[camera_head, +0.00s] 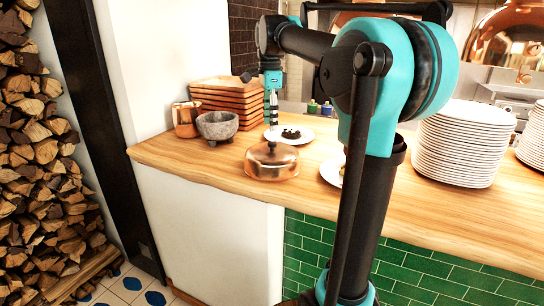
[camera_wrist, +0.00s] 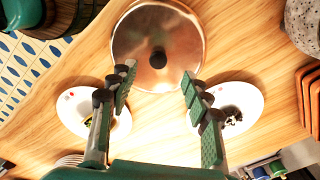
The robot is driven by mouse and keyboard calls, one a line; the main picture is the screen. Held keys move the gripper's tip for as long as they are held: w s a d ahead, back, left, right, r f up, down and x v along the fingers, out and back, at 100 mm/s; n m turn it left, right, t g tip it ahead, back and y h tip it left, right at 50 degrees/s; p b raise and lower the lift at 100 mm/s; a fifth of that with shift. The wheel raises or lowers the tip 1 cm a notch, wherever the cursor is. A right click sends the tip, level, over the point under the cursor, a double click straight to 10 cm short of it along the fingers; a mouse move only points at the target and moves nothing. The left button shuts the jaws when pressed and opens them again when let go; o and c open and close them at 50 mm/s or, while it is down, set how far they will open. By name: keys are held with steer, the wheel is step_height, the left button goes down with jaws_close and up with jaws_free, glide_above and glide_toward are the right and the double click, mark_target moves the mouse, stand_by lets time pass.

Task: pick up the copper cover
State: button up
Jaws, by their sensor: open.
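The copper cover (camera_head: 271,162) is a shallow round copper dome on the wooden counter, near its front edge. In the wrist view the cover (camera_wrist: 135,50) lies at the top centre, with a small dark knob (camera_wrist: 158,59) in its middle. My gripper (camera_wrist: 157,82) is open and empty, its two fingers spread wide, with the knob in line with the gap just beyond the fingertips. In the head view my gripper (camera_head: 272,140) points down above the cover. How much height separates them is hard to tell.
A white plate with dark food (camera_head: 289,135) stands behind the cover, and another plate (camera_head: 332,171) is to its right, partly hidden by my arm. A stone bowl (camera_head: 217,126), copper mug (camera_head: 186,119) and stacked wooden trays (camera_head: 226,97) stand left. Stacked white plates (camera_head: 462,145) stand right.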

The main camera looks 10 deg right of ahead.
mark_target(272, 142)
steer(key=shift+d+f, duration=0.15)
steer(key=shift+f, duration=1.65)
steer(key=shift+d+f, duration=0.1)
steer(key=shift+f, duration=1.65)
jaws_close()
